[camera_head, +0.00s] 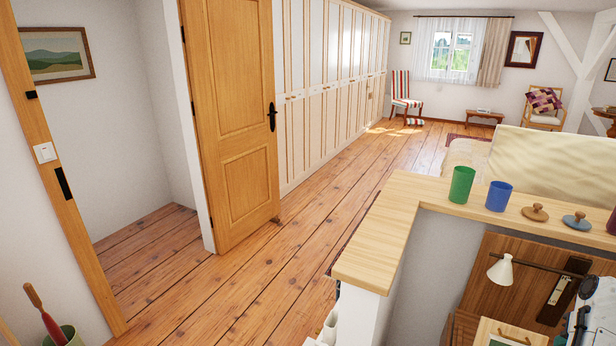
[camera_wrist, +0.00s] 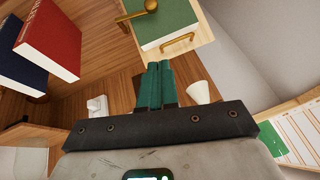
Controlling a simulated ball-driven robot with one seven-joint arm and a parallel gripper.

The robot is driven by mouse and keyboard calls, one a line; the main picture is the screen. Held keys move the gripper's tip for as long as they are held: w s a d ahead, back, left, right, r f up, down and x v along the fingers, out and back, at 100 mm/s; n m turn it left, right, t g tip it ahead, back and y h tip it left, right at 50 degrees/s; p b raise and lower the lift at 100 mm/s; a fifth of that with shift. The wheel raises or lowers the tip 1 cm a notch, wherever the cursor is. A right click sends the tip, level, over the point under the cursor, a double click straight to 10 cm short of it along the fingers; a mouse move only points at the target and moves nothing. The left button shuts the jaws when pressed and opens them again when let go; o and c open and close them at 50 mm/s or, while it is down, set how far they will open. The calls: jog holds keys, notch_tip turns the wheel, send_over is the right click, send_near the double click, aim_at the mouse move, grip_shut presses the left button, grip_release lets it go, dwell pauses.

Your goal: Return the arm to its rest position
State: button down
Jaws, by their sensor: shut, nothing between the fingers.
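My gripper (camera_wrist: 159,66) shows in the wrist view with its two green fingers pressed together and nothing between them. It points toward a brown wooden surface. A light wooden drawer or box (camera_wrist: 202,35) with a green book (camera_wrist: 165,22) lies just beyond the fingertips. A white lamp shade (camera_wrist: 198,92) is to the right of the fingers. I cannot make out the gripper for certain in the head view, and most of the arm is hidden.
In the head view a wooden ledge (camera_head: 408,205) carries a green cup (camera_head: 461,185), a blue cup (camera_head: 498,196) and small lids. The lamp (camera_head: 501,270) is below it. A red book (camera_wrist: 50,38) is left in the wrist view.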

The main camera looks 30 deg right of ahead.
jog(key=w+a+f+n+g+y, duration=0.1)
jog(key=w+a+f+n, duration=0.25)
jog(key=a, duration=0.65)
jog(key=w+a+f+n+y, duration=0.1)
jog(key=w+a+f+n, duration=0.3)
jog(key=a, duration=0.6)
jog(key=s+a+f+n, duration=0.1)
jog(key=s+a, duration=0.1)
jog(key=a, duration=0.5)
jog(key=s+a+f+n+g+b, duration=0.1)
jog(key=s+a+f+n, duration=0.1)
jog(key=a, duration=0.5)
jog(key=s+a+f+n+g+y, duration=0.1)
jog(key=s+a+n, duration=0.1)
jog(key=s+a, duration=0.2)
jog(key=a, duration=0.3)
jog(key=shift+f, duration=0.15)
jog(key=shift+s+d, duration=0.1)
jog(key=shift+d, duration=0.05)
